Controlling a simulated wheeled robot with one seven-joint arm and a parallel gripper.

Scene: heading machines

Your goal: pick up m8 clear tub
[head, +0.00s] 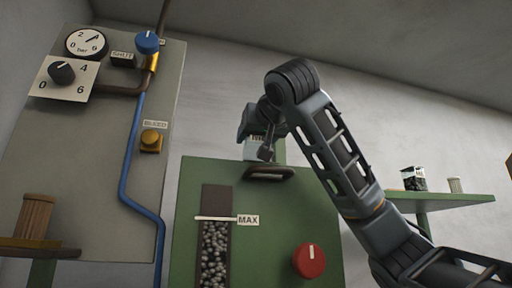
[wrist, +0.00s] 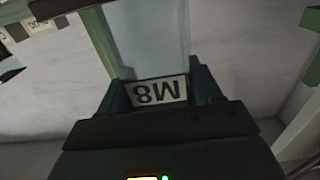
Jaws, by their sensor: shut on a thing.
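The M8 clear tub (wrist: 150,40) fills the upper middle of the wrist view, with its white M8 label upside down near the gripper. The two dark fingers of my gripper (wrist: 158,92) stand on either side of the labelled part, shut on the tub. In the head view my gripper (head: 262,146) is in the middle, at the top of the green machine. A pale part of the tub (head: 254,150) shows there, partly hidden by the gripper. I cannot tell whether the tub touches anything below.
The green machine (head: 268,225) has a red knob (head: 309,261) and a MAX window of grey pieces. A grey panel (head: 75,150) with gauge and knobs stands left. A green shelf (head: 445,200) at right bears a dark-filled jar (head: 413,179) and a smaller container (head: 455,185).

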